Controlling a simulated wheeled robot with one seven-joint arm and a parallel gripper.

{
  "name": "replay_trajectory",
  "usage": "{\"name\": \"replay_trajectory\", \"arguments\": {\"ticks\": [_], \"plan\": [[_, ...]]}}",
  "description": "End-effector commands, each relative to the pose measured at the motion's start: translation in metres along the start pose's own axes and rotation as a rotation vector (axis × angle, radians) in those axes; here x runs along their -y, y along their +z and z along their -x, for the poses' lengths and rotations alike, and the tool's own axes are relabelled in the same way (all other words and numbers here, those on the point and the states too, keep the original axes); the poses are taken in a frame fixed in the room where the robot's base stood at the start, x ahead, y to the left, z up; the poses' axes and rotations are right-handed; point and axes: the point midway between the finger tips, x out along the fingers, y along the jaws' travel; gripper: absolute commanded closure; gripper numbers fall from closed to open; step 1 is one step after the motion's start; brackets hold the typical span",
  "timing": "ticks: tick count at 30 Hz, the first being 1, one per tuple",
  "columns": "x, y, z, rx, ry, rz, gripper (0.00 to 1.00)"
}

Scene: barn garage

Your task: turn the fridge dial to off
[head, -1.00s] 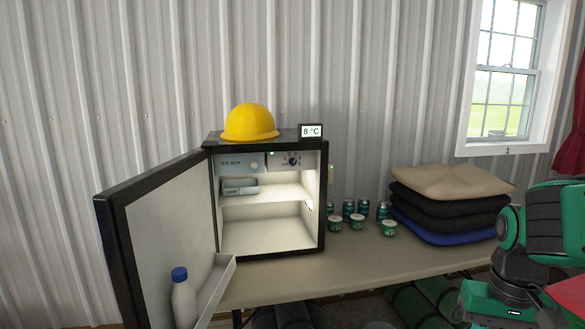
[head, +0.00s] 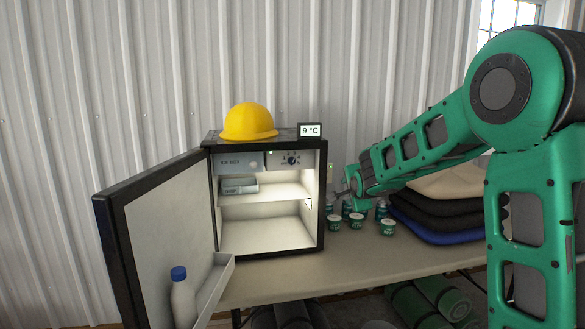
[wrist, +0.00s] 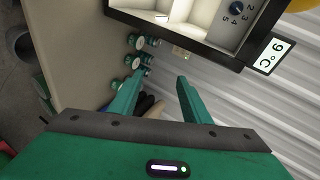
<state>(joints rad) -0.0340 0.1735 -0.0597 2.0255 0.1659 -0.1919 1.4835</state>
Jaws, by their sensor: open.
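The small fridge (head: 322,215) stands on the table with its door (head: 165,225) swung open to the left. Its dial (head: 292,160) is a dark round knob on a panel at the top right inside. The dial also shows in the wrist view (wrist: 236,8), with numbers beside it. Which mark it points at is too small to tell. My gripper (head: 340,193) is to the right of the fridge, in front of the cans, apart from the dial. In the wrist view my gripper (wrist: 155,88) has its two fingers spread, with nothing between them.
A display reading 9 °C (head: 310,130) and a yellow hard hat (head: 249,121) sit on the fridge. Several cans and tubs (head: 387,227) and a stack of folded cloths (head: 440,215) stand to its right. A bottle (head: 183,298) is in the door shelf.

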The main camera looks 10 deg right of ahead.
Motion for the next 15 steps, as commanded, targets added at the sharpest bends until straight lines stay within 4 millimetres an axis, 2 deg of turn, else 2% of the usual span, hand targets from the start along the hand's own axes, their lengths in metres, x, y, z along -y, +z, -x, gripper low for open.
{"name": "replay_trajectory", "arguments": {"ticks": [1, 3, 7, 10, 15], "plan": [[0.017, 0.024, -0.02, 0.025, -0.068, -0.075, 0.57], [0.044, 0.053, -0.039, 0.066, -0.168, -0.194, 0.57], [0.079, 0.098, -0.06, 0.152, -0.306, -0.379, 0.57], [0.094, 0.12, -0.067, 0.208, -0.372, -0.477, 0.57], [0.107, 0.136, -0.073, 0.251, -0.417, -0.549, 0.57]]}}
